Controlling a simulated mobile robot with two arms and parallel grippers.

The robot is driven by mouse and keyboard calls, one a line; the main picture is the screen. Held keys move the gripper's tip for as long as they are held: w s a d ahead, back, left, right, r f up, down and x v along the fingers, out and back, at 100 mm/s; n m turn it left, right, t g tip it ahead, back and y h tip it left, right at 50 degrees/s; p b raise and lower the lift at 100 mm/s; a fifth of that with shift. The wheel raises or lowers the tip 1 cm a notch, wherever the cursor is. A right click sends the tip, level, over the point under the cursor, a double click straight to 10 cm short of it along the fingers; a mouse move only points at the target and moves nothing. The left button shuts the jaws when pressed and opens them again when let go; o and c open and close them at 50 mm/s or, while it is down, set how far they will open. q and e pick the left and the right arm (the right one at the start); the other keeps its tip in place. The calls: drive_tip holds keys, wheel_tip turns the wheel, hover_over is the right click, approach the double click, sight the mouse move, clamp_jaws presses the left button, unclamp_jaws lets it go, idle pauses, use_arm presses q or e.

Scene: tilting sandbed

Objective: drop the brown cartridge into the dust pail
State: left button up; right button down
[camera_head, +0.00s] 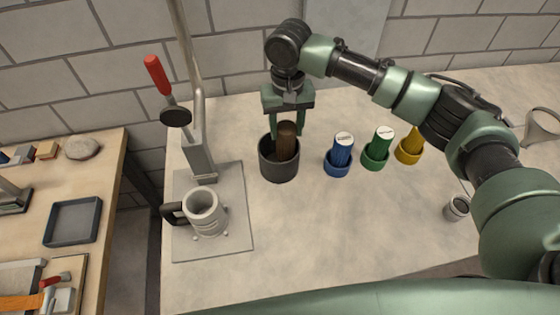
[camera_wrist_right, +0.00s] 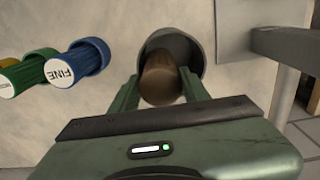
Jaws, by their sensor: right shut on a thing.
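The brown cartridge (camera_head: 287,140) is held upright between the fingers of my right gripper (camera_head: 288,128). Its lower part is within the mouth of the dark grey dust pail (camera_head: 279,170), toward the pail's right side in the head view. In the right wrist view the brown cartridge (camera_wrist_right: 160,78) sits between the green fingers of my right gripper (camera_wrist_right: 158,92), with the pail's rim (camera_wrist_right: 196,50) around and beyond it. The pail's bottom is hidden. My left gripper does not show.
Blue (camera_head: 340,155), green (camera_head: 378,148) and yellow (camera_head: 410,146) cartridges stand in matching holders right of the pail. A metal stand with a red-handled lever (camera_head: 157,75) and a grey cup (camera_head: 205,212) is on the left. The table front is clear.

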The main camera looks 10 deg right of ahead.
drive_tip(key=c, duration=0.6)
unclamp_jaws()
drive_tip(key=shift+c, duration=0.2)
drive_tip(key=shift+r, duration=0.1)
wheel_tip(320, 180, up, 8)
drive_tip(key=shift+f+b, duration=0.15)
drive_tip(key=shift+b, duration=0.75)
